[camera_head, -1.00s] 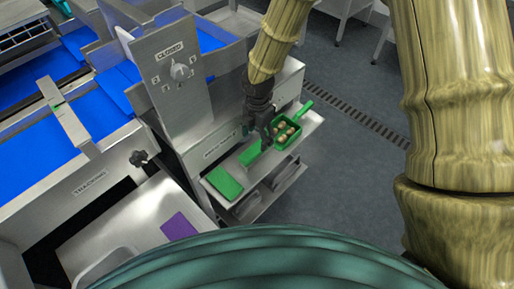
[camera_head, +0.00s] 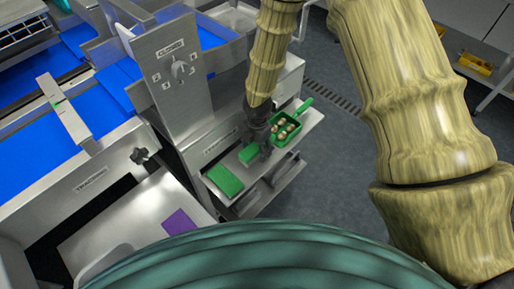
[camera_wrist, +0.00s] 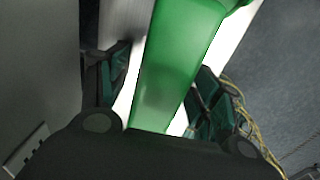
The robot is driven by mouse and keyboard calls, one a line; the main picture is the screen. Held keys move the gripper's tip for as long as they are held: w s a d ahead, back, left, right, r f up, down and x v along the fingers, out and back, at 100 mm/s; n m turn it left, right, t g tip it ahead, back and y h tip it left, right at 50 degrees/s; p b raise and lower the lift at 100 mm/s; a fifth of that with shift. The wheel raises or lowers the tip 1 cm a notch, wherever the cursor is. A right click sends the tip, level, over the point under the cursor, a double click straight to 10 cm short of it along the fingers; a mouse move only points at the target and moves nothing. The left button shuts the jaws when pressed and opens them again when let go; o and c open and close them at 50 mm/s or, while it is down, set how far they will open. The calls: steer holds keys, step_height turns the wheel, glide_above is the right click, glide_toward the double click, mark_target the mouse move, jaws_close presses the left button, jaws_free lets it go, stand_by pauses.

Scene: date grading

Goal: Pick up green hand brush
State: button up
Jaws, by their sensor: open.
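The green hand brush (camera_head: 248,154) appears to be the small green piece on the steel side shelf, between a flat green pad and a green scoop. My gripper (camera_head: 264,149) is down at the shelf beside it and hides part of it. In the wrist view a long, smooth green piece, seemingly the brush (camera_wrist: 178,65), runs between the two fingers. My gripper (camera_wrist: 158,95) is open, with a dark finger on each side of the green piece. A pale gap shows on both sides of it, so the fingers look apart from it.
The green scoop (camera_head: 297,138) holding several brownish dates lies close to the right of my gripper. The flat green pad (camera_head: 225,180) lies at the shelf's near end. The steel machine panel (camera_head: 172,85) rises to the left. Open floor (camera_head: 335,150) lies to the right.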

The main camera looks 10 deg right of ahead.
steer(key=c, duration=1.2)
steer(key=shift+r, duration=1.2)
steer(key=s+a+r+b, duration=0.2)
steer(key=s+b, duration=0.1)
steer(key=s, duration=1.3)
steer(key=shift+r, duration=0.3)
steer(key=shift+a, duration=0.1)
steer(key=o, duration=0.5)
steer(key=c, duration=0.3)
steer(key=shift+w, duration=0.1)
